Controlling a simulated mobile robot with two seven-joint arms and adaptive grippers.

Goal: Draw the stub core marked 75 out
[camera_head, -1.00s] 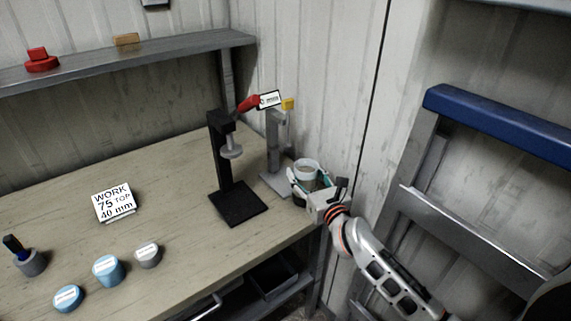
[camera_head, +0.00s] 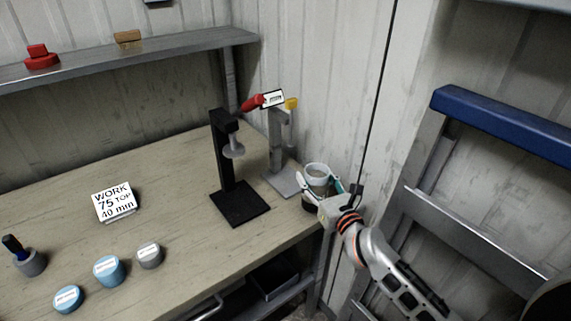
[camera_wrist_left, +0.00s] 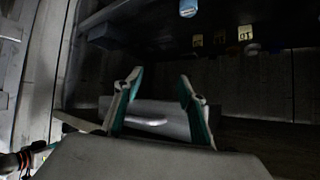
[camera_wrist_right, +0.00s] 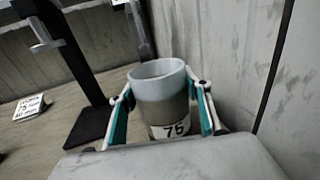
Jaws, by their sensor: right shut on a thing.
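The stub core (camera_wrist_right: 164,108) stands between my right gripper's fingers (camera_wrist_right: 162,112) in the right wrist view. It has a pale rim, an open or hollow top, a grey-tan body and a white label reading 75. My right gripper is shut on it, with one teal-lined finger on each side. I cannot tell whether the core is raised. My left gripper (camera_wrist_left: 158,85) is open and empty in the left wrist view, near a grey drawer-like box.
A black stand (camera_head: 240,203) and a grey stand (camera_head: 284,182) with red and yellow parts are left of the core. A WORK 75 TOP 40 mm sign (camera_head: 115,202) and several small round containers are farther left. The wall is close on the right.

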